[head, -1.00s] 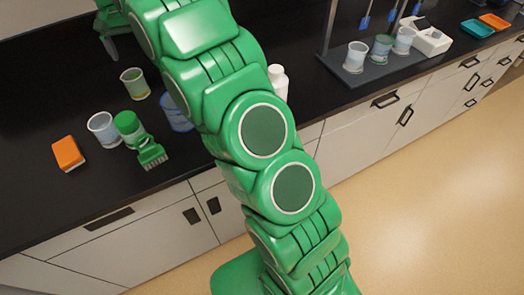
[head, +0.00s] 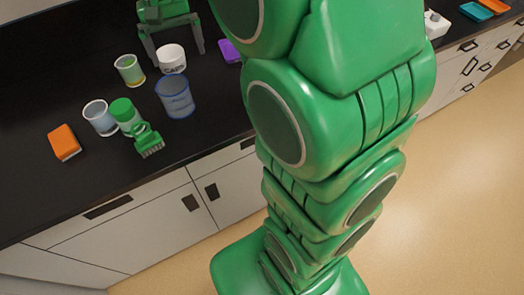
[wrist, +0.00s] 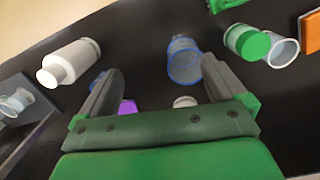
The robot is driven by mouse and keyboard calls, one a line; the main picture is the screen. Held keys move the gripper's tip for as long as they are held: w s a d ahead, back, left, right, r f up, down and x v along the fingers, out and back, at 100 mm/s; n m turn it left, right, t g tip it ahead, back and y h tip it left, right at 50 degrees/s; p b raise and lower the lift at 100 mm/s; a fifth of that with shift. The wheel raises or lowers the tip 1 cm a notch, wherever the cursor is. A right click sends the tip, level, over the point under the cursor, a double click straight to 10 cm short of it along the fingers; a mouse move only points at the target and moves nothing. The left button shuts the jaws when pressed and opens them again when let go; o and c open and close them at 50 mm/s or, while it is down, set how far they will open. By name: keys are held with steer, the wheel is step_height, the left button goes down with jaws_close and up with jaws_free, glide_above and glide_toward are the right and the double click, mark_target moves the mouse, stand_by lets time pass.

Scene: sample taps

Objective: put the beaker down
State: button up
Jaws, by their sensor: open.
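A blue-rimmed clear beaker (head: 175,97) stands upright on the black counter. In the wrist view this beaker (wrist: 184,64) shows beyond and between my fingertips, with no visible contact. A beaker with yellow-green contents (head: 130,70) and a clear, pale beaker (head: 100,118) stand to its left. My gripper (head: 174,56) is open and empty over the counter, behind the blue-rimmed beaker in the head view. Its two grey fingers also show in the wrist view (wrist: 156,78). I cannot tell its exact height.
A white cup marked CAPS (head: 171,57) lies between my fingers in the picture. A green-lidded jar (head: 123,111), a green brush (head: 148,140), an orange sponge (head: 64,142) and a purple block (head: 230,50) are nearby. A white bottle (wrist: 70,63) shows in the wrist view.

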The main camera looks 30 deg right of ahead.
steer(key=s+d+f, duration=0.1)
steer(key=s+f, duration=0.1)
steer(key=s, duration=0.8)
steer(key=s+d+f+n, duration=0.1)
steer(key=s+d+f, duration=0.1)
steer(key=s, duration=0.7)
steer(key=s+d+f, duration=0.2)
steer(key=s, duration=0.8)
steer(key=shift+s+n+g, duration=0.35)
steer(key=shift+n+g, duration=0.05)
steer(key=shift+o, duration=0.2)
